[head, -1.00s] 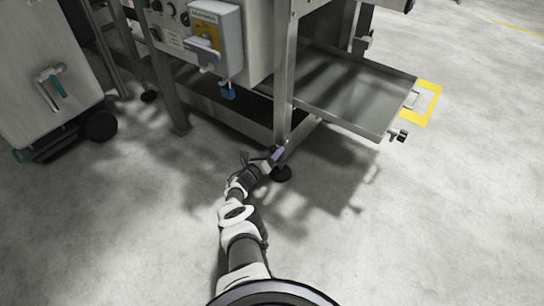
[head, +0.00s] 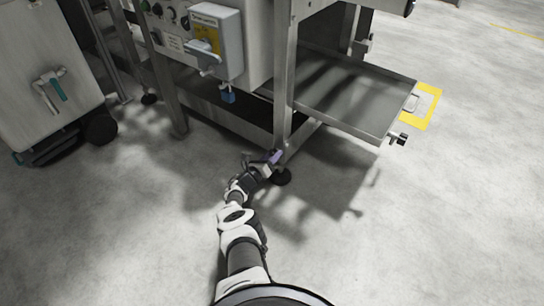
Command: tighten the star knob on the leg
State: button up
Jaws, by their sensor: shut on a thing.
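The leg (head: 284,95) is a grey metal upright at the near corner of the washer frame, standing on a round black foot (head: 282,178). My gripper (head: 273,158) is low down at the leg, just above the foot. It is shut at the leg's lower end, where a small purple part shows between or beside the fingers. The star knob cannot be made out; my gripper covers that spot, and its turn position cannot be seen.
A metal tray (head: 340,92) juts out to the right of the leg, with a black knob at its corner. A control panel with a grey switch box (head: 216,42) is above left. A wheeled grey cart (head: 45,75) stands at far left. The floor (head: 420,220) at right is clear.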

jog(key=m, duration=3.5)
jog(key=shift+f, duration=0.1)
dwell(0.5)
jog(key=o, duration=1)
jog(key=shift+c, duration=0.2)
jog(key=shift+s, duration=0.1)
